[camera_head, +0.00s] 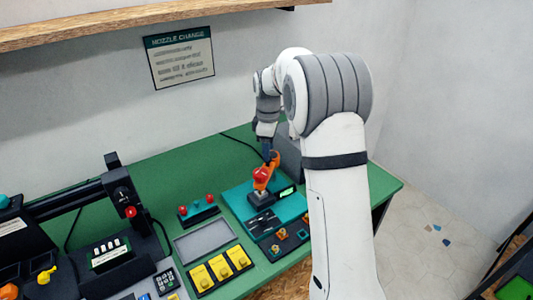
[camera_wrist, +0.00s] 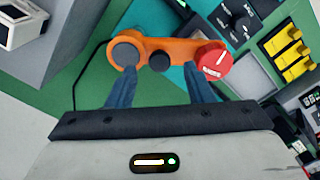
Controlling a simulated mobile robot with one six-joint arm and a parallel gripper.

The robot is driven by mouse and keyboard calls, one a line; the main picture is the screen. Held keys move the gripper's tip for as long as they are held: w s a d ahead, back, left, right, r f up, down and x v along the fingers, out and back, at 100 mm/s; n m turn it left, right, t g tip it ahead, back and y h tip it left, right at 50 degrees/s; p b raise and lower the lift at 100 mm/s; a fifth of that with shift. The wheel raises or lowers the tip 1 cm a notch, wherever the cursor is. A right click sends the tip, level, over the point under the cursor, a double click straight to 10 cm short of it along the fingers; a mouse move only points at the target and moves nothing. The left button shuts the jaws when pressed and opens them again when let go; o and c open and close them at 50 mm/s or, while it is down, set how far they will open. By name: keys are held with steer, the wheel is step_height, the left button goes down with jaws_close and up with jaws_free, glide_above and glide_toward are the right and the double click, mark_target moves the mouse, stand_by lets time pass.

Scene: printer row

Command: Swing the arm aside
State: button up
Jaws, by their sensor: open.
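My arm reaches over the green bench (camera_head: 150,185), and my gripper (camera_head: 269,155) points down at an orange part with a red cap (camera_head: 261,175). That part stands on a dark block on the teal mat (camera_head: 236,200). In the wrist view my gripper (camera_wrist: 160,82) has its two blue fingers spread. The orange part (camera_wrist: 160,46) lies across the fingertips, with a grey disc at one end and the red cap at the other. I cannot tell whether the fingers touch it. My arm hides part of the bench's right side.
A grey box (camera_head: 289,158) stands close behind my gripper. Left of the mat are a rack with red knobs (camera_head: 198,210), a grey tray (camera_head: 205,241) and yellow blocks (camera_head: 220,267). A dark machine (camera_head: 122,190) stands farther left. A wooden shelf (camera_head: 110,24) overhangs; floor (camera_head: 425,235) shows at right.

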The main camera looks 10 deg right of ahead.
steer(key=shift+f, duration=1.45)
steer(key=shift+c, duration=0.5)
